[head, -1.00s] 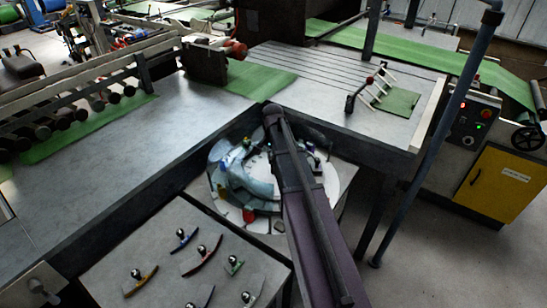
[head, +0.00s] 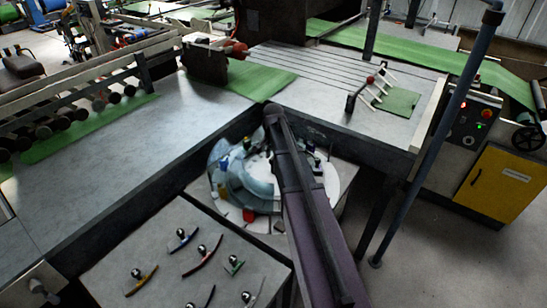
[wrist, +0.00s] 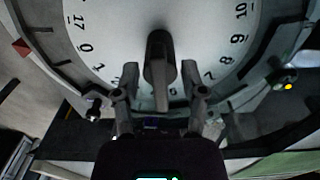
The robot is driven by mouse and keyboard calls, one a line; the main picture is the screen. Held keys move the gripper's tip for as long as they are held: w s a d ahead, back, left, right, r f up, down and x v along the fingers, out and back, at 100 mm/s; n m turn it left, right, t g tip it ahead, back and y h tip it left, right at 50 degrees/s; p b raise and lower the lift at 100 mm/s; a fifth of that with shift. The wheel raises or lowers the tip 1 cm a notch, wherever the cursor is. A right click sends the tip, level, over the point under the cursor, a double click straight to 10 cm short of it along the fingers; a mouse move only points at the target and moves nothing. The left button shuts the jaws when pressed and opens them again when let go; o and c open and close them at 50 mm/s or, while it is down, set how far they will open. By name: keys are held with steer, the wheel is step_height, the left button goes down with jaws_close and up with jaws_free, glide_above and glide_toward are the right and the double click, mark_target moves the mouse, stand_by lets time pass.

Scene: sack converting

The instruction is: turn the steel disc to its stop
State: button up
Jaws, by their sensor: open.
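The steel disc (wrist: 205,35) is a pale round dial with dark numbers along its rim, 17, 0 and 1 at left and 7 to 10 at right in the wrist view. In the head view the disc (head: 333,180) shows only in part, behind my arm. A dark upright handle (wrist: 160,60) stands on the disc. My gripper (wrist: 160,82) is open, with one finger on each side of the handle's lower part. I cannot tell whether either finger touches it. In the head view the fingers are hidden.
A red block (head: 249,215) sits by the disc's near edge. A grey bench (head: 180,250) with several curved coloured pieces stands at the near left. Larger machine tables (head: 130,150) border the disc behind and at left. A blue-grey post (head: 425,150) rises at right.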

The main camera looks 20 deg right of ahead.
steer(key=shift+n, duration=0.4)
